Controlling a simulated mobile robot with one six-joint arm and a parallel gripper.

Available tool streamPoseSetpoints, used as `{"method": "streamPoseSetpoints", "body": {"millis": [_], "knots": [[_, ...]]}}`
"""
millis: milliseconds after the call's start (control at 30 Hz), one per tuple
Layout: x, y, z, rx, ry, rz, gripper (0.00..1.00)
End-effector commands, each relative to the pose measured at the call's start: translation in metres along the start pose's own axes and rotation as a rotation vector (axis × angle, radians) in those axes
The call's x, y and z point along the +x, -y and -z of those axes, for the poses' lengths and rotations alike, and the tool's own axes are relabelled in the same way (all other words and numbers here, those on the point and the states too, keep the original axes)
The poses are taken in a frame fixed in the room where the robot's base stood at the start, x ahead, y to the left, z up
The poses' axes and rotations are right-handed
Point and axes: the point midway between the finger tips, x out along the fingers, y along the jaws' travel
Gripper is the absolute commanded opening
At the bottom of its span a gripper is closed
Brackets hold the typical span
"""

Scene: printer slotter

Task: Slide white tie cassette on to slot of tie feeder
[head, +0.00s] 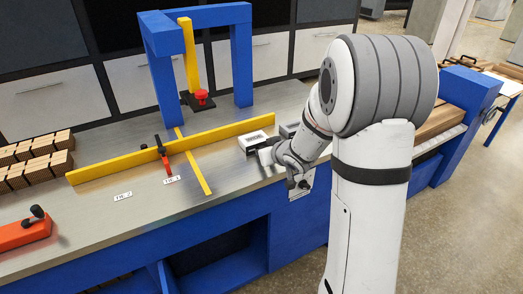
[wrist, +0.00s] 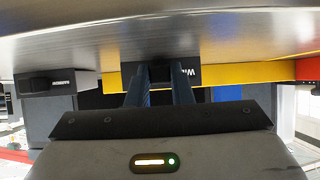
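Two small dark cassettes with pale tops stand on the bench right of the yellow fence. The nearer cassette (head: 255,138) is just behind my gripper (head: 274,160); the other (head: 289,130) is further right. In the wrist view, which looks upside down, my gripper (wrist: 160,76) has its two fingers on either side of the dark handle of one cassette (wrist: 188,74), with a partly hidden label starting "WHI". Whether the fingers press on the handle is unclear. The second cassette (wrist: 50,82) is at left, its label unreadable. I cannot clearly identify the tie feeder slot.
A long yellow fence (head: 120,162) and a crossing yellow strip (head: 197,172) lie on the metal bench. A blue gantry (head: 162,75) with a red knob (head: 201,95) stands behind. Stacked brown blocks (head: 40,160) and an orange tool (head: 24,232) are at left.

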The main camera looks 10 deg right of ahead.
Motion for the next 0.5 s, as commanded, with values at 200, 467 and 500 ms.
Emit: {"method": "streamPoseSetpoints", "body": {"millis": [200, 467, 500], "knots": [[-0.0001, -0.0003, -0.0001, 0.0, 0.0, 0.0, 0.0], [-0.0008, -0.0004, 0.0012, 0.0, 0.0, 0.0, 0.0], [-0.001, -0.0004, 0.0016, 0.0, -0.001, 0.0, 0.0]]}}
